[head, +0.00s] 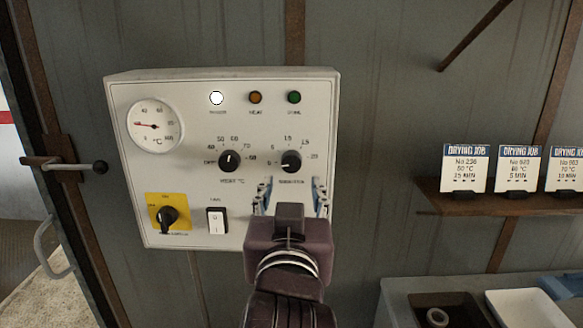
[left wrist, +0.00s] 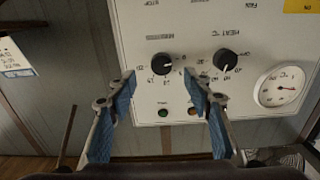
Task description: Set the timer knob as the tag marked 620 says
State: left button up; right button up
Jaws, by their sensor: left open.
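The timer knob (head: 291,161) is the right black knob on the white control panel (head: 200,85), with a numbered scale around it. Its white mark seems to point left, toward the 0 end. It also shows upside down in the left wrist view (left wrist: 162,64). My left gripper (head: 290,198) is open and empty just below the knob in the head view; its blue-padded fingers (left wrist: 165,84) stand apart in the wrist view. Drying job tags stand at right: one reads 236 (head: 466,168), one seems to read 983 (head: 519,169); the cut-off third (head: 566,170) is unclear. I cannot find 620.
Left of the timer is the heat knob (head: 229,160). The panel also bears a gauge (head: 155,126), three lamps, a rotary switch on yellow (head: 168,214) and a white rocker switch (head: 217,221). A brown shelf (head: 500,205) holds the tags. Trays (head: 525,308) are at lower right.

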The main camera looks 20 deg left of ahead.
aim_at(292, 165)
pick_arm(q)
jog(key=x, duration=0.2)
jog(key=p+x, duration=0.1)
jog(key=x, duration=0.2)
jog(key=p+x, duration=0.1)
jog(key=x, duration=0.1)
jog(key=shift+w+a+r, duration=0.1)
jog(key=shift+a+r, duration=0.1)
jog(key=shift+r, duration=0.1)
jog(key=shift+w, duration=0.15)
jog(key=c, duration=1.1)
jog(key=shift+m+p, duration=0.4)
jog(key=shift+p, duration=0.15)
jog(key=shift+c, duration=0.2)
jog(key=m+p, duration=0.2)
jog(key=m, duration=0.1)
jog(key=shift+r+p, duration=0.1)
jog(key=shift+p, duration=0.25)
jog(key=m+p, duration=0.3)
jog(key=shift+m+p, duration=0.5)
jog(key=shift+m, duration=0.3)
pick_arm(e)
notch_tip(292, 165, up, 10)
jog(key=shift+w+d, duration=0.25)
jog(key=shift+w, duration=0.05)
pick_arm(q)
jog(key=shift+f, duration=0.2)
pick_arm(e)
jog(key=shift+a, duration=0.1)
